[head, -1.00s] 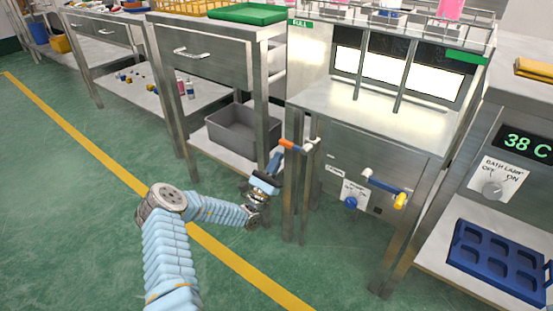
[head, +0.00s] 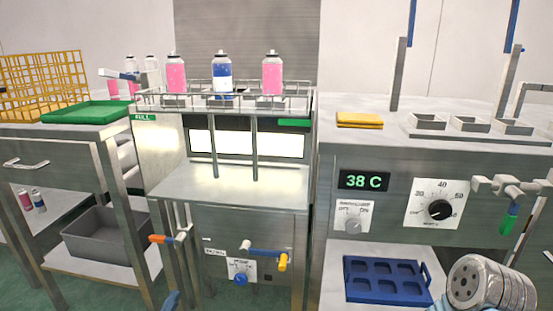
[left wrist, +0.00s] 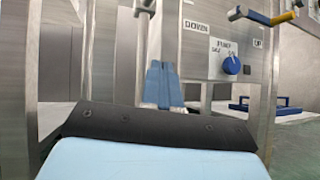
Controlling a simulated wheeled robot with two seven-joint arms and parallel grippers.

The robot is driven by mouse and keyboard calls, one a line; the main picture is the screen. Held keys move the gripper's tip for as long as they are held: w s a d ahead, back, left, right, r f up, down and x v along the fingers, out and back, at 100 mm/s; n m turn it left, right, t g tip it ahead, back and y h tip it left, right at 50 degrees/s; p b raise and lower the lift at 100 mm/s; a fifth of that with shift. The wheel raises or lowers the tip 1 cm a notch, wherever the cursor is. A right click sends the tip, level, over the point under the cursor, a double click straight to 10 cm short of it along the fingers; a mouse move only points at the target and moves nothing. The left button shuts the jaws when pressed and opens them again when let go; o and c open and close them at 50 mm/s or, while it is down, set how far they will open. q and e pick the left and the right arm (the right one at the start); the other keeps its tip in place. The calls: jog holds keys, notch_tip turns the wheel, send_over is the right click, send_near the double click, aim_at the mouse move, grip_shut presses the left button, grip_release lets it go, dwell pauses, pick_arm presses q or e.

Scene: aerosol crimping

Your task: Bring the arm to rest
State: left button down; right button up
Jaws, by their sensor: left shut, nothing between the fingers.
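My left gripper (head: 170,301) barely shows at the bottom edge of the head view, below the orange-ended lever (head: 167,239). In the left wrist view the left gripper (left wrist: 160,75) has its blue fingers together, with nothing seen between them. It points toward the steel legs and the control panel (left wrist: 215,50) with its blue knob (left wrist: 231,65). Most of the left arm is out of the head view. My right gripper is not in view.
A steel bench carries a wire rack (head: 200,100) with pink and blue cans. A lever with a yellow end (head: 283,262) sticks out below it. A grey bin (head: 105,233) stands at left, a blue tray (head: 387,278) at right. A green-handled valve (head: 508,218) juts out at right.

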pick_arm(q)
jog(key=s+d+f+m+g+h+p, duration=0.1)
jog(key=s+d+f+m+g+h, duration=0.15)
jog(key=d+m+g+h, duration=0.95)
jog(key=s+d+f+m+g+y+p, duration=0.1)
jog(key=s+d+f+g+y, duration=0.15)
jog(key=s+d+g, duration=0.35)
jog(key=s+d+f+m+g+y+p, duration=0.1)
jog(key=s+d+g+y, duration=0.25)
jog(key=d, duration=0.35)
jog(key=s+a+f+m+y+p, duration=0.1)
jog(key=s+a+f+m+y, duration=0.1)
jog(key=s+m+y, duration=0.4)
jog(key=s+a+f+m+g+y+p, duration=0.1)
jog(key=s+f+m+y+p, duration=0.1)
jog(key=s+m+y, duration=0.4)
jog(key=shift+s+a+m, duration=0.2)
jog(key=shift+a+m, duration=0.15)
jog(key=shift+m, duration=0.65)
